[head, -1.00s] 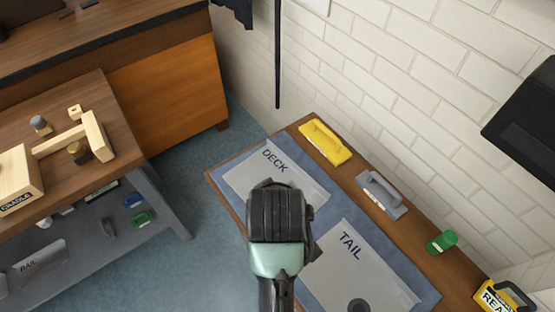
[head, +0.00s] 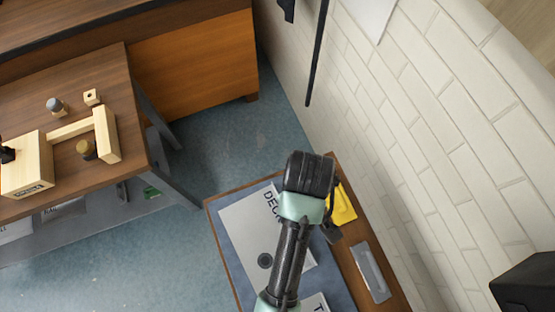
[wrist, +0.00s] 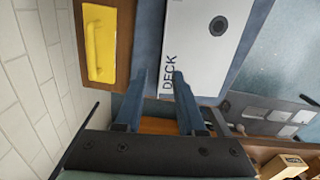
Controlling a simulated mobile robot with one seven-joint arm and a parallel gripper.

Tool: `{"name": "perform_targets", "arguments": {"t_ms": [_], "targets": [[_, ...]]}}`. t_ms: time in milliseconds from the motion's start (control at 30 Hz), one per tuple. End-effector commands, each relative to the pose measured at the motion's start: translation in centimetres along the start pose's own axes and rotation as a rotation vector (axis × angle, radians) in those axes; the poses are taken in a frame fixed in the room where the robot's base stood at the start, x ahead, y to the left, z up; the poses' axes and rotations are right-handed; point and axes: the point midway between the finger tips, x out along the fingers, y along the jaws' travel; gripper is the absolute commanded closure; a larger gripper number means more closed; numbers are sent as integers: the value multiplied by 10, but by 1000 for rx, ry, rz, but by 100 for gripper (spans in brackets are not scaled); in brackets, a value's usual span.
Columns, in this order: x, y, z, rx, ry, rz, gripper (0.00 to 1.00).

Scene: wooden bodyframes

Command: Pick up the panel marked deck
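The deck panel (head: 245,232) is a pale grey flat sheet with "DECK" in dark letters and a dark round knob (head: 265,260). It lies on a blue mat on the right-hand bench, partly hidden by my arm. In the wrist view the panel (wrist: 205,50) is ahead of my gripper (wrist: 163,78), with its knob (wrist: 218,25) farther off. My gripper is open, its two blue fingers apart with nothing between them. The fingertips show near the "DECK" lettering at the panel's end. I cannot tell their height above it.
A yellow handled tool (wrist: 101,42) lies beside the mat (head: 235,265). A grey trowel-like tool (head: 371,273) is on the bench's wall side. The tail panel (head: 312,302) shows only in part. A wooden frame (head: 108,135) sits on the left bench. Blue floor is clear between benches.

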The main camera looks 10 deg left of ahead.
Motion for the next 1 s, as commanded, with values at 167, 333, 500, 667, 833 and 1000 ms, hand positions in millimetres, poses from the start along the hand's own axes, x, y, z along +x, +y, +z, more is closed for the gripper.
{"name": "perform_targets", "arguments": {"t_ms": [167,333,500,667,833,1000], "targets": [[34,-1,2,1,-5,-4,61],[61,0,1,1,-2,-2,61],[72,0,1,1,-1,-1,61],[88,-2,3,1,-3,-3,61],[112,-1,4,0,-1,-1,61],[122,-1,4,0,0,0,61]]}}
